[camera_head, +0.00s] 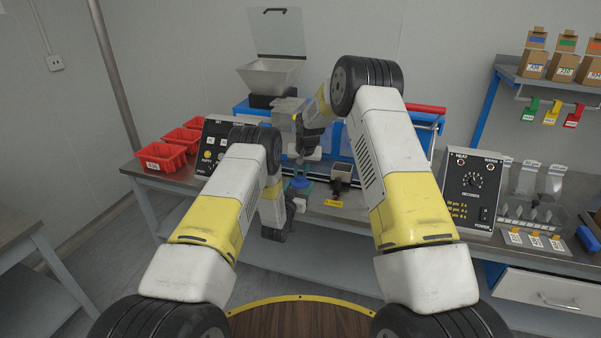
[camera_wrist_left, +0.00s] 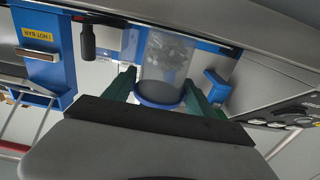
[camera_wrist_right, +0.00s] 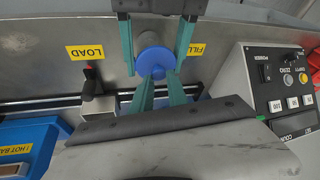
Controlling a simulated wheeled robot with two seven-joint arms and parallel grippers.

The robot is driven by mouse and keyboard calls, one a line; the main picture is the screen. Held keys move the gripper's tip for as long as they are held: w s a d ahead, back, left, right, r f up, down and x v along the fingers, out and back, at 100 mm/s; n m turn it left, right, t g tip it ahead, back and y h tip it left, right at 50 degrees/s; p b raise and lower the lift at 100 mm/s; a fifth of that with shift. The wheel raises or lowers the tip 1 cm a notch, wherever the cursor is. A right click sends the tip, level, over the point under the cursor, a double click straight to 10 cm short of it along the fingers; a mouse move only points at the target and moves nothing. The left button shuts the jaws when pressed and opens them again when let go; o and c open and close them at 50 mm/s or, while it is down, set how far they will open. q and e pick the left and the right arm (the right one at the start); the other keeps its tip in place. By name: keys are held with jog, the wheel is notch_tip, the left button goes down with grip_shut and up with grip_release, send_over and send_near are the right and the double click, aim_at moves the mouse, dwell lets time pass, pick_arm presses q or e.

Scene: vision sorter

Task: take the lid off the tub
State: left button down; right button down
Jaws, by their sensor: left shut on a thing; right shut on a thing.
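The tub (camera_wrist_left: 165,62) shows in the left wrist view as a clear cylinder with dark contents and a blue ring at its near end. The green fingers of my left gripper (camera_wrist_left: 163,85) lie on both sides of it, shut on it. In the right wrist view the lid (camera_wrist_right: 156,58) is a round blue disc. The left gripper's fingers stand beyond on either side. The lid hides much of the tub there, so I cannot tell whether they touch.
A grey control box (camera_head: 473,188) stands to the right on the bench, and red bins (camera_head: 161,157) at the left. A machine with a hopper (camera_head: 270,77) is behind. A dark-handled lever (camera_wrist_right: 93,88) stands close beside the right gripper.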

pick_arm(q)
jog(key=shift+s+d+f, duration=0.15)
jog(key=shift+s+f, duration=0.15)
jog(key=shift+f, duration=0.3)
pick_arm(e)
jog(key=shift+w+a+r, duration=0.2)
jog(key=shift+r, duration=0.15)
jog(key=shift+w+a+r, duration=0.15)
jog(key=shift+r, duration=0.2)
jog(key=shift+s+a+r+h, duration=0.1)
jog(key=shift+r+h, duration=0.15)
jog(key=shift+h, duration=0.15)
pick_arm(q)
jog(key=shift+r, duration=0.1)
pick_arm(e)
jog(key=shift+s+d+h, duration=0.1)
jog(key=shift+d+h, duration=0.15)
jog(key=shift+h, duration=0.15)
pick_arm(q)
jog(key=shift+w+r, duration=0.1)
pick_arm(e)
jog(key=shift+f, duration=0.1)
pick_arm(q)
jog(key=shift+r, duration=0.1)
pick_arm(e)
jog(key=c, duration=1.7)
grip_release()
jog(key=shift+d, duration=0.1)
pick_arm(q)
jog(key=shift+w, duration=0.1)
